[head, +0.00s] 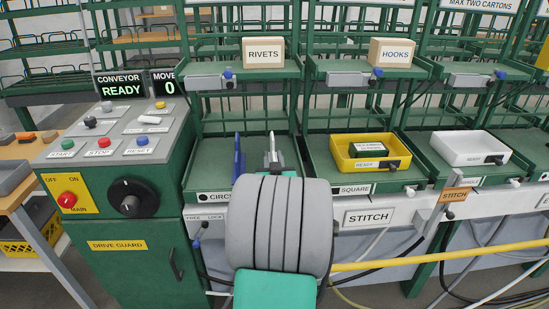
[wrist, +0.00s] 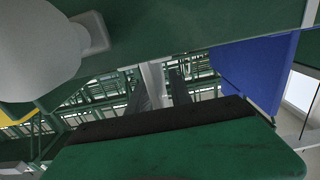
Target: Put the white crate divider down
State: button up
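A pale upright piece (head: 272,148), likely the white crate divider seen nearly edge-on, shows just beyond my arm at the green CIRCLE bay. Its lower part is hidden by my arm. In the wrist view a narrow pale strip (wrist: 154,82) shows between two dark finger-like bars of my gripper (wrist: 162,90). I cannot tell whether they touch it, or whether the piece rests on the bay floor. A blue upright panel (head: 239,155) stands to its left and appears large at the right of the wrist view (wrist: 255,70).
The green bay tray (head: 207,170) is partly bare left of the blue panel. The SQUARE bay to the right holds a yellow bin (head: 397,160); a white bin (head: 470,148) stands beyond. A control console (head: 120,145) is at left. RIVETS (head: 264,51) and HOOKS boxes sit above.

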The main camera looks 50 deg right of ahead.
jog(key=shift+r+p, duration=0.35)
jog(key=b+v, duration=0.1)
jog(key=v, duration=1.1)
jog(key=w+a+f+n+y, duration=0.2)
jog(key=w+a+f+y, duration=0.15)
jog(key=a, duration=0.35)
jog(key=w+a+f+n+g+y, duration=0.1)
jog(key=w+a+f+n+y, duration=0.2)
jog(key=a, duration=0.4)
jog(key=w+a+f+n+y, duration=0.2)
jog(key=w+a+y, duration=0.25)
jog(key=a, duration=0.25)
jog(key=s+a+n+g+y, duration=0.1)
jog(key=s+a+g, duration=0.1)
jog(key=a, duration=0.3)
jog(key=s+a+f+n+g, duration=0.1)
jog(key=s+a+g, duration=0.2)
jog(key=s+a, duration=0.2)
jog(key=s+a+f+g+y, duration=0.1)
jog(key=s+a+g, duration=0.2)
jog(key=a, duration=0.3)
jog(key=shift+s+n+y, duration=0.3)
jog(key=shift+n, duration=0.1)
jog(key=shift+a, duration=0.1)
